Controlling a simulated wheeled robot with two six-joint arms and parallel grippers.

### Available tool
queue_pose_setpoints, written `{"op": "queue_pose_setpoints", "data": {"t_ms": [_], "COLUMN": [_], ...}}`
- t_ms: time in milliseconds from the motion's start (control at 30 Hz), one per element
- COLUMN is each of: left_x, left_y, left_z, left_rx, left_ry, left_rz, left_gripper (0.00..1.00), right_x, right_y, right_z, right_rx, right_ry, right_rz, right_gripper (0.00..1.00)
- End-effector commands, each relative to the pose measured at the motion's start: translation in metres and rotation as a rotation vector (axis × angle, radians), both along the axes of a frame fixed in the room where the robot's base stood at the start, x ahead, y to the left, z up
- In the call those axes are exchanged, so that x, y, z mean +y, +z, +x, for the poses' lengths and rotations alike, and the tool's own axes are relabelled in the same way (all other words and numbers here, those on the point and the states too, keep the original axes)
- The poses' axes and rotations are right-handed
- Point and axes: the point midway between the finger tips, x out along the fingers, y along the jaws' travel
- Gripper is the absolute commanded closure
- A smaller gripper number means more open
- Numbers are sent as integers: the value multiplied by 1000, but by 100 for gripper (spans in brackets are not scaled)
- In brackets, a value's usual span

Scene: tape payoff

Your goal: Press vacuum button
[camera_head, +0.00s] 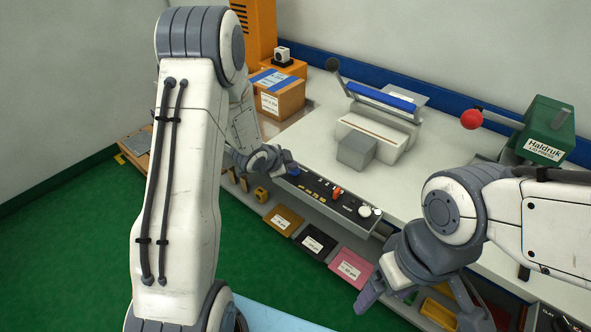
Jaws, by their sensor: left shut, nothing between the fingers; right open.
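A dark control panel (322,196) runs along the front edge of the white worktable (312,135). It carries an orange-red control (337,192), a round white knob (364,211) and several small yellow labels too small to read, so I cannot tell which control is the vacuum button. A small blue spot (294,171) shows at the panel's left end, beside my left gripper. My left gripper (288,164) is shut and empty at that end; whether it touches the panel is unclear. My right gripper (420,300) is open and empty, pointing down in front of the table at the lower right.
A machine with a blue bar (395,97) and a grey block (357,149) stand on the table. A labelled cardboard box (283,103) is at the back left. A green Haldruk press (545,130) with a red ball (471,119) stands right. Coloured bins (318,242) hang below the panel.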

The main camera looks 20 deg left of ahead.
Motion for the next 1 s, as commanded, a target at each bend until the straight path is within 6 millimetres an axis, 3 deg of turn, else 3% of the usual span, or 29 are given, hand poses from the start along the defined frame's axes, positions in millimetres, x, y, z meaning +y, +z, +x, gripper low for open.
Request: {"op": "queue_pose_setpoints", "data": {"t_ms": [433, 1000], "left_x": [0, 0], "left_y": [-4, 10], "left_z": [0, 0], "left_rx": [1, 0], "left_ry": [-1, 1], "left_rz": [0, -1], "left_gripper": [100, 100], "right_x": [0, 0], "right_y": [-4, 8], "right_z": [0, 0], "right_rx": [0, 0], "right_ry": [0, 0], "right_rz": [0, 0], "right_gripper": [20, 20]}}
